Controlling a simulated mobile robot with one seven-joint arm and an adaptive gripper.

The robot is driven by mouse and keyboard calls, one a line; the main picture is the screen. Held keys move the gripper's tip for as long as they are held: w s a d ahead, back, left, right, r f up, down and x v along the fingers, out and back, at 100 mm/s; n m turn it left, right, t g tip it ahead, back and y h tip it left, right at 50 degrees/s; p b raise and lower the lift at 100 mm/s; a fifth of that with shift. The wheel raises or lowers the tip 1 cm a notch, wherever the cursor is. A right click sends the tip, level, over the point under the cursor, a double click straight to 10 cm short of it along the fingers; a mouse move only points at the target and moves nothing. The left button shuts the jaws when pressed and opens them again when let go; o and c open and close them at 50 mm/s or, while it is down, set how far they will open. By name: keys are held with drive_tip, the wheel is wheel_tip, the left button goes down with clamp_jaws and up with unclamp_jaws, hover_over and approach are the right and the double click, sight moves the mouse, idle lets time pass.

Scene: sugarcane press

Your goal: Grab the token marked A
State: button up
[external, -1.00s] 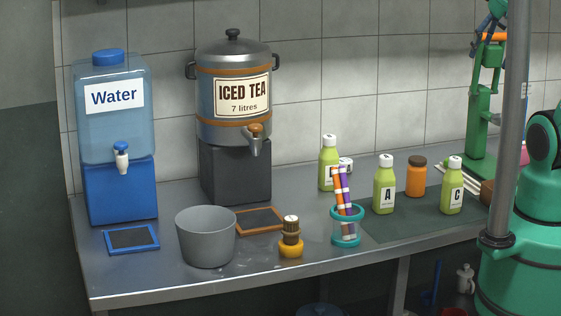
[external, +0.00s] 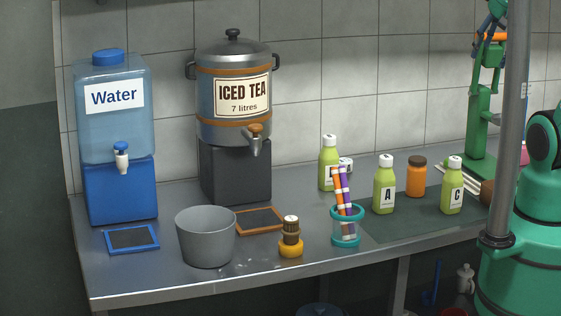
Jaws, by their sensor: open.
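I cannot make out a token marked A. A small stack of brown round pieces (external: 291,230) with a pale top stands in a yellow base (external: 291,249) near the front edge of the counter. The mark on its top piece is too small to read. A green bottle (external: 384,185) with a white cap bears a label with A and stands upright on the dark mat. My teal body stands at the right edge, partly behind a grey pole. I cannot pick out my gripper in this view.
A grey bucket (external: 206,238) stands left of the stack, and a teal cup with striped sticks (external: 345,218) stands right of it. Water (external: 113,115) and iced tea (external: 235,95) dispensers stand behind. Bottle C (external: 453,186) and an orange jar (external: 416,178) are farther right.

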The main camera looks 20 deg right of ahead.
drive_tip(key=w+a+f+g+p, duration=0.1)
drive_tip(key=w+a+f+g, duration=0.15)
drive_tip(key=w, duration=0.75)
drive_tip(key=w+a+f+g+p, duration=0.15)
drive_tip(key=w+f, duration=0.25)
drive_tip(key=w, duration=0.6)
drive_tip(key=w+a+f+m+b, duration=0.1)
drive_tip(key=w+a+f+b, duration=0.1)
drive_tip(key=w+a+f, duration=0.3)
drive_tip(key=w+a+f+m+g+b, duration=0.1)
drive_tip(key=w+a+f, duration=0.4)
drive_tip(key=w+f, duration=0.7)
drive_tip(key=w+a+f+m+b, duration=0.1)
drive_tip(key=w+a+f+b, duration=0.1)
drive_tip(key=w+a+f, duration=0.3)
drive_tip(key=w+f, duration=0.3)
drive_tip(key=w, duration=0.1)
drive_tip(key=shift+w+a+f+g+b, duration=0.15)
drive_tip(key=shift+a+g+b, duration=0.05)
drive_tip(key=shift+g+b, duration=0.15)
